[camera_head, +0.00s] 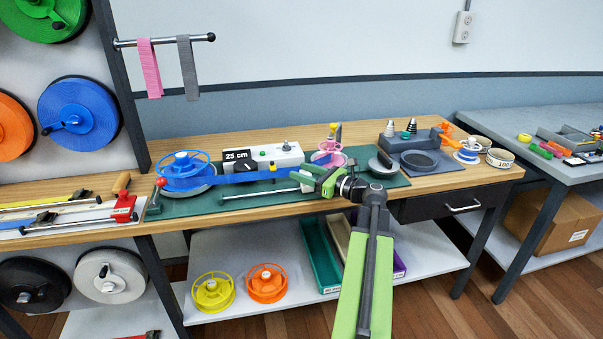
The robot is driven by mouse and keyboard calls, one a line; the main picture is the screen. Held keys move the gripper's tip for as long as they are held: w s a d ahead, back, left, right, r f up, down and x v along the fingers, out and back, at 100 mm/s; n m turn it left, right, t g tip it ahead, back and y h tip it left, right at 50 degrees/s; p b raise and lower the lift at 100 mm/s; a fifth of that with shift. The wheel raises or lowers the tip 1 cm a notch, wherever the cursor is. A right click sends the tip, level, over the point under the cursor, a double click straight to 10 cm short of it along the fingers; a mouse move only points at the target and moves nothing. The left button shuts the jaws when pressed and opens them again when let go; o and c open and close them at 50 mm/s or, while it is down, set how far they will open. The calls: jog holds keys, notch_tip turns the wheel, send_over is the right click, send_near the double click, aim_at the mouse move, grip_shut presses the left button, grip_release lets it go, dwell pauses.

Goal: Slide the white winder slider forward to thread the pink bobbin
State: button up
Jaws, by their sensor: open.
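The pink bobbin (328,157) stands upright on the green mat, at the right end of the white winder box (264,157) with its "25 cm" display. My gripper (304,180) is green, open, and just in front of and to the left of the pink bobbin. A blue strap (245,176) runs from the blue reel (183,170) toward the gripper; its right end is hidden near the jaws. I cannot clearly make out the white slider; the gripper covers that area. I cannot tell whether the jaws touch anything.
A metal rod (258,195) lies low in front of the winder. A dark round dish (418,161) and a grey block with small cones (410,138) stand to the right. The green mat (215,203) has bare room at its front left.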

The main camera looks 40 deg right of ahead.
jog(key=shift+w+a, duration=0.1)
jog(key=shift+a, duration=0.1)
jog(key=shift+s, duration=0.2)
jog(key=v, duration=1.7)
jog(key=shift+d, duration=0.15)
